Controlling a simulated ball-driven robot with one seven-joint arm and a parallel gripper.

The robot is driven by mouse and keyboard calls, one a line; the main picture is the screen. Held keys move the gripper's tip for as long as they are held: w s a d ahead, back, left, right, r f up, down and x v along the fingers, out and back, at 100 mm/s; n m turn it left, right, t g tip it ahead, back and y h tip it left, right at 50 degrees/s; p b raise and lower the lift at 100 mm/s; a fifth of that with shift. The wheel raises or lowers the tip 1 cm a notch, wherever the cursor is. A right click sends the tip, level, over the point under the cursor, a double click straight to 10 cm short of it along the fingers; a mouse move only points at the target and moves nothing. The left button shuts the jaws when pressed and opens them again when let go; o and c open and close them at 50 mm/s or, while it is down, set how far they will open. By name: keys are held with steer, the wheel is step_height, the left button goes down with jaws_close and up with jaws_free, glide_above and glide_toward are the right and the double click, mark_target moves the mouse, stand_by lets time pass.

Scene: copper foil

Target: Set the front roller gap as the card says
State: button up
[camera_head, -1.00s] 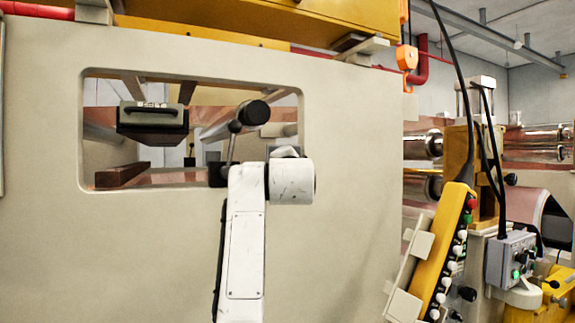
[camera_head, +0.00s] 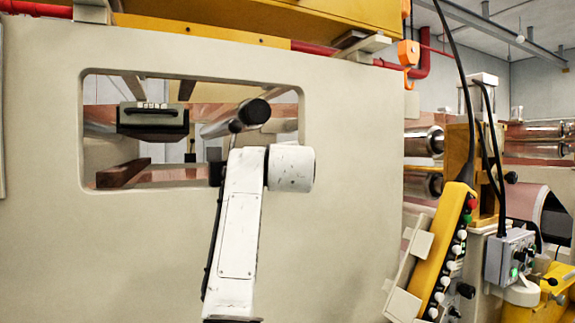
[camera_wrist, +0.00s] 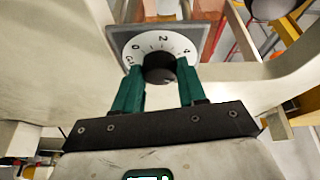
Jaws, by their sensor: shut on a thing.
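In the wrist view a black round knob (camera_wrist: 160,66) sits in the middle of a white dial plate (camera_wrist: 187,44) on a grey square mount. The dial carries the marks 0, 2 and 4, with partly hidden lettering at its lower left. The knob's pointer cannot be made out. My gripper (camera_wrist: 160,80) is shut on the knob, one green finger on each side of it. The head view shows my white arm reaching up to the window in the machine wall; it hides my gripper and the dial there. No readable card shows in either view.
At right are a yellow button pendant (camera_head: 450,250), a grey control box (camera_head: 510,255) and shiny rollers (camera_head: 425,142).

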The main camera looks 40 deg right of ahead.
steer(key=o, duration=1.1)
steer(key=shift+d+f, duration=0.1)
steer(key=shift+c, duration=0.2)
steer(key=shift+s, duration=0.1)
steer(key=b+v, duration=0.3)
steer(key=v, duration=0.7)
steer(key=shift+s+a+b, duration=0.25)
steer(key=shift+a+b, duration=0.05)
steer(key=shift+b, duration=0.05)
